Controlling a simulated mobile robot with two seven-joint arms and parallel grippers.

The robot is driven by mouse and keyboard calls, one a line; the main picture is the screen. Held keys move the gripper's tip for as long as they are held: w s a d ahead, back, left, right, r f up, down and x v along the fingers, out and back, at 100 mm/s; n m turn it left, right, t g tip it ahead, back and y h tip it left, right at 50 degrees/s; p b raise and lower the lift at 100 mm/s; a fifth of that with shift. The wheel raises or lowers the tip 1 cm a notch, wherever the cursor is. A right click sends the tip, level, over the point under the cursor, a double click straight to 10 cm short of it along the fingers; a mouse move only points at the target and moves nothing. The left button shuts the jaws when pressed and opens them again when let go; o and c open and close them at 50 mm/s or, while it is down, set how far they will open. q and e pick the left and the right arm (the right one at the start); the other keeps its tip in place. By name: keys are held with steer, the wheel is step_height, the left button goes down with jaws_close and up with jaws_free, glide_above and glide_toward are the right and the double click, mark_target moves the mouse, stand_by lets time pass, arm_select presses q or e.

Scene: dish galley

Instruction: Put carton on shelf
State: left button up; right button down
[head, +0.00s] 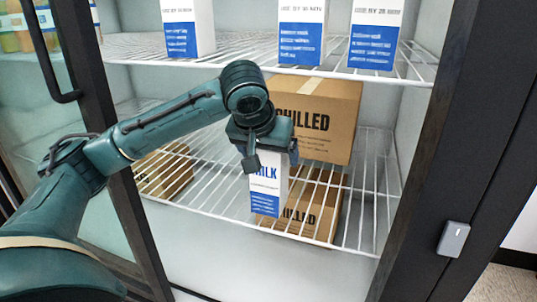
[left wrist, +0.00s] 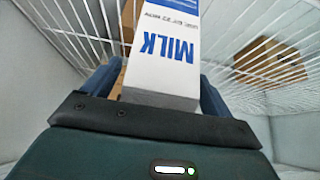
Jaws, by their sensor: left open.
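A white and blue milk carton (head: 266,190) stands upright at the front of the lower wire shelf (head: 345,235) in the open cooler. My left gripper (head: 268,150) is at the top of this carton and hides its upper part in the head view. In the left wrist view, the carton (left wrist: 165,45) with "MILK" print lies between the two open fingers of the gripper (left wrist: 158,92). I cannot tell whether the fingers touch it. My right gripper is not in view.
Several similar cartons (head: 302,32) stand on the upper wire shelf (head: 235,48). A "CHILLED" cardboard box (head: 335,95) is behind my gripper, and another box (head: 310,212) shows below the lower shelf's wires. A dark door frame (head: 440,140) is at right. Glass door (head: 95,215) at left.

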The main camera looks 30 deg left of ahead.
arm_select(q)
steer(key=p+v, duration=0.3)
steer(key=v, duration=0.4)
steer(key=shift+r, duration=0.15)
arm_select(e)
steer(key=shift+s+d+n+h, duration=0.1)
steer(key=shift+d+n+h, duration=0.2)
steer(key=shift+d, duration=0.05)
